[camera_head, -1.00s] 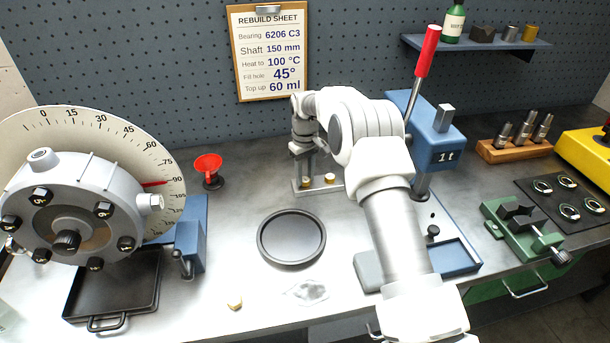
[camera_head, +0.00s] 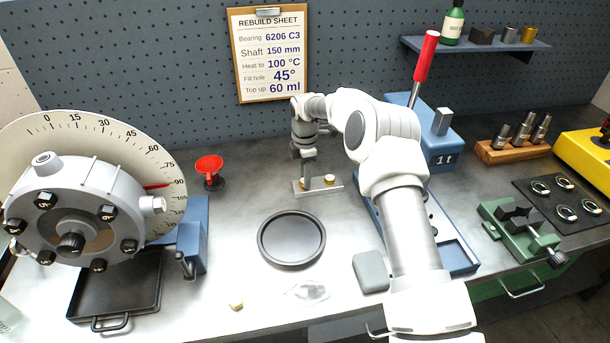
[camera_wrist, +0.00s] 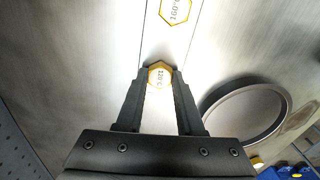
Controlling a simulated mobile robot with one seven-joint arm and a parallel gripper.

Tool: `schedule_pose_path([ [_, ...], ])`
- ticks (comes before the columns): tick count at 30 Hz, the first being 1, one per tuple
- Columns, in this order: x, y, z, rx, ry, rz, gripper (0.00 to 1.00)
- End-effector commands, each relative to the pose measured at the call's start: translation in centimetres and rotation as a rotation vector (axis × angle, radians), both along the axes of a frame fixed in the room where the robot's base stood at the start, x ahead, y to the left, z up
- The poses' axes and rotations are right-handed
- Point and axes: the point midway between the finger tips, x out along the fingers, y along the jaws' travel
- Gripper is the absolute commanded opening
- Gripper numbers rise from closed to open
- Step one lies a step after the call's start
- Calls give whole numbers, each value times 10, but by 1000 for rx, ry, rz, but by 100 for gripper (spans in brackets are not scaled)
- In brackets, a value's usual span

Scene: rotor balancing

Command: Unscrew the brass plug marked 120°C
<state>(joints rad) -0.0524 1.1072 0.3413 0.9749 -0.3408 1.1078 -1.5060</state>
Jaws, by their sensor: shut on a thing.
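The brass hex plug marked 120°C (camera_wrist: 158,75) sits upright on a pale metal strip (camera_wrist: 180,42) on the bench. In the wrist view my gripper (camera_wrist: 159,77) has one finger on each side of the plug and is shut on its head. A second brass plug, marked 160°C (camera_wrist: 176,9), sits farther along the strip. In the head view my gripper (camera_head: 306,180) points down at the strip's left part, and its fingers partly cover the held plug. The other plug (camera_head: 330,179) shows just to the right.
A red funnel (camera_head: 208,165) stands to the left and a blue press (camera_head: 440,146) to the right. A small brass piece (camera_head: 236,305) lies near the front edge, beside a clear bag (camera_head: 308,291).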

Motion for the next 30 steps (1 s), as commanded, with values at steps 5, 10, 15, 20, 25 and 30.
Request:
schedule_pose_path([
  [5,1,0,1,0,-2,143,0],
  [10,1,0,1,0,-2,163,0],
  [15,1,0,1,0,-2,167,0],
  [20,1,-1,1,0,-1,296,0],
  [25,0,-1,1,0,-1,513,0],
  [30,1,-1,2,0,-1,726,0],
])
